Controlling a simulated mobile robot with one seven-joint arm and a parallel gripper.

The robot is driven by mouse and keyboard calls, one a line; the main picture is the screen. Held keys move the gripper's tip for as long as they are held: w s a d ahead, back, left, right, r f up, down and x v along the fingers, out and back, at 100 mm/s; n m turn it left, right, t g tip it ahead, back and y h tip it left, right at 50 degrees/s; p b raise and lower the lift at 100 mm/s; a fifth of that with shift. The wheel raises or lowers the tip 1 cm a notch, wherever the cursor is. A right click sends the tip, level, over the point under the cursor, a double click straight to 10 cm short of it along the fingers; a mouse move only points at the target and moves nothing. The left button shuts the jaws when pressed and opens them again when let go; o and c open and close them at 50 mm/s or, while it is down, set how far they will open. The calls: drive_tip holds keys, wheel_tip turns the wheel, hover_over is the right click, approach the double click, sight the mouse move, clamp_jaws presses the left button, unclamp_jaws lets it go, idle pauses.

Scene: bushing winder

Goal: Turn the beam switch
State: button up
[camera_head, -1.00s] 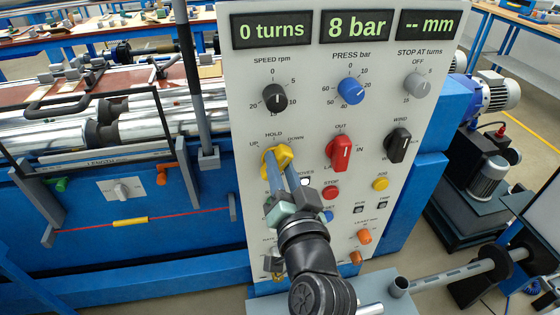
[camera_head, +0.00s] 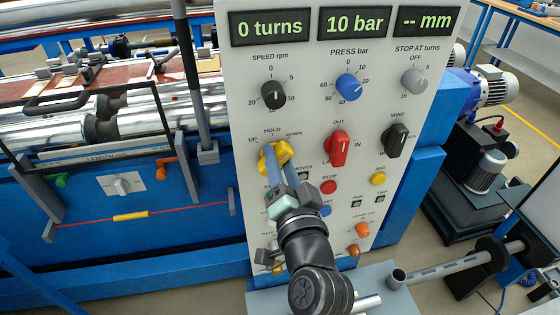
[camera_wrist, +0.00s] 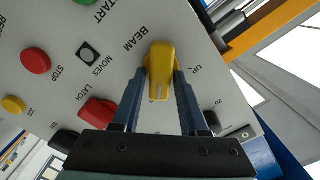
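The beam switch (camera_head: 282,152) is a yellow knob on the grey panel, under the labels UP, HOLD and DOWN. In the wrist view the yellow knob (camera_wrist: 160,66) stands between my two fingertips, beside the words BEAM and UP. My gripper (camera_head: 273,165) reaches it from below and in front. Its fingers lie close along both sides of the knob and look shut on it. My fingers hide part of the knob in the head view, so its exact pointing is hard to tell.
A red switch (camera_head: 339,148) and a black switch (camera_head: 396,140) are to the right. A red STOP button (camera_head: 328,187) and a yellow button (camera_head: 378,178) are nearby. The display (camera_head: 353,23) reads 10 bar. A grey post (camera_head: 194,80) stands left of the panel.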

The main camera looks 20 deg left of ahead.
drive_tip(key=shift+o, duration=1.1)
drive_tip(key=shift+d, duration=0.1)
drive_tip(key=b+v, duration=0.3)
drive_tip(key=v, duration=0.9)
drive_tip(key=shift+s+d+b, duration=0.2)
drive_tip(key=shift+s+b, duration=0.15)
